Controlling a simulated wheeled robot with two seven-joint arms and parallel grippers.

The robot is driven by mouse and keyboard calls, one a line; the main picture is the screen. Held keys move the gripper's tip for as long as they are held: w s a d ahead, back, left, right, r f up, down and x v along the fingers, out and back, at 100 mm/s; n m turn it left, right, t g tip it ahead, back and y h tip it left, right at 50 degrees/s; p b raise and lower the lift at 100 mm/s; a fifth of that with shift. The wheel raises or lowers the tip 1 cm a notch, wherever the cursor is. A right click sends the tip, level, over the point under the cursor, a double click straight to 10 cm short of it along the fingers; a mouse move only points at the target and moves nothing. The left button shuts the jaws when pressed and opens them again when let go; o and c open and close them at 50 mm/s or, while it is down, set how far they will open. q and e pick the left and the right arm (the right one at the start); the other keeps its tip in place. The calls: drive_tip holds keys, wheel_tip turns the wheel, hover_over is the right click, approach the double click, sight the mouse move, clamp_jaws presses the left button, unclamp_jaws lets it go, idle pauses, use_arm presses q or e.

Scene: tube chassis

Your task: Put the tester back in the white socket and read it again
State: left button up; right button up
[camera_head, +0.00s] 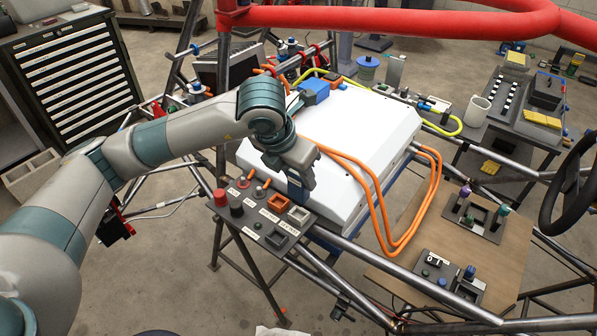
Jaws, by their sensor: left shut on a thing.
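My left gripper (300,183) is over the back right part of the dark control panel (248,222), fingers pointing down. It is shut on a small dark bluish block, the tester (296,191), mostly hidden by the gripper. The white socket (299,215), a pale square frame, is at the panel's right edge, just below the tester in the picture. The tester looks above and behind this socket, and I cannot tell whether they touch. No reading on the tester can be made out. My right gripper is not in view.
The panel also has an orange square socket (278,202), a grey socket (278,238), a red knob (220,197) and small levers. A large white case (345,135) with orange cables (380,205) stands behind. Chassis tubes surround the panel. A wooden board (425,225) lies right.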

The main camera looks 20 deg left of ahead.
sight(299, 189)
use_arm(q)
wheel_tip(299, 189, down, 2)
drive_tip(key=shift+f+b, duration=0.2)
drive_tip(key=shift+b, duration=0.2)
drive_tip(key=shift+f+b, duration=0.4)
drive_tip(key=shift+f, duration=0.7)
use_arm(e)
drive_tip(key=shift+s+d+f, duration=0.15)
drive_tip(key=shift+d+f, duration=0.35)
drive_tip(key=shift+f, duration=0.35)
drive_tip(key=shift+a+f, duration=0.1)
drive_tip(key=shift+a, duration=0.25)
use_arm(q)
drive_tip(key=shift+b, duration=0.45)
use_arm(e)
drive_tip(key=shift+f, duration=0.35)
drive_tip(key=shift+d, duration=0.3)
use_arm(q)
drive_tip(key=shift+b, duration=0.4)
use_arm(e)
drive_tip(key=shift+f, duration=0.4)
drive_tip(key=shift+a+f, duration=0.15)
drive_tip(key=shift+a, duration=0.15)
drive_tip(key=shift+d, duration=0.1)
